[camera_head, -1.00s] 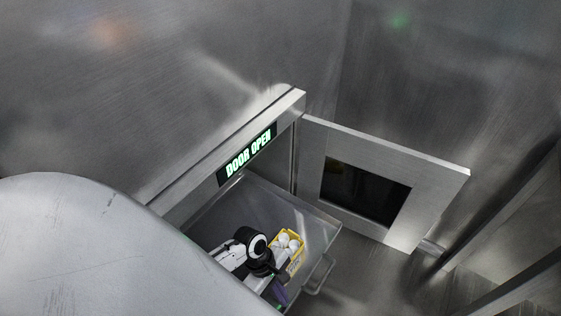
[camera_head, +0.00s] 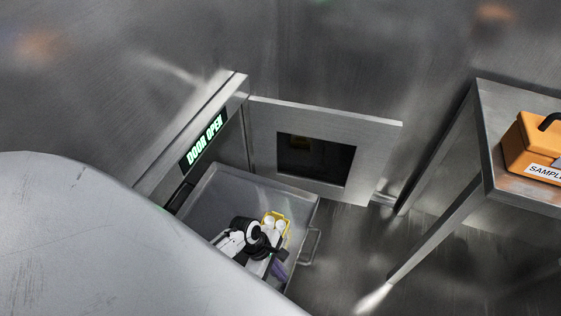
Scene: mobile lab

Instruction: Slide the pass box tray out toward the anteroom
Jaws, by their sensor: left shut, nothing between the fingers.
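The pass box tray (camera_head: 211,193) is a grey metal tray extending out of the wall opening under the lit "DOOR OPEN" sign (camera_head: 203,143). Its bar handle (camera_head: 313,247) is on the outer right side. A yellow bin (camera_head: 284,219) with white round items is in the tray. My left gripper (camera_head: 269,254), white and black, is over the tray beside the yellow bin, a little left of the handle. It is shut and empty. My right gripper is out of view.
The pass box door (camera_head: 378,135), with a dark window, stands swung open behind the tray. At right is a metal table (camera_head: 500,110) with an orange sample case (camera_head: 540,145). Bare floor (camera_head: 345,260) lies between tray and table.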

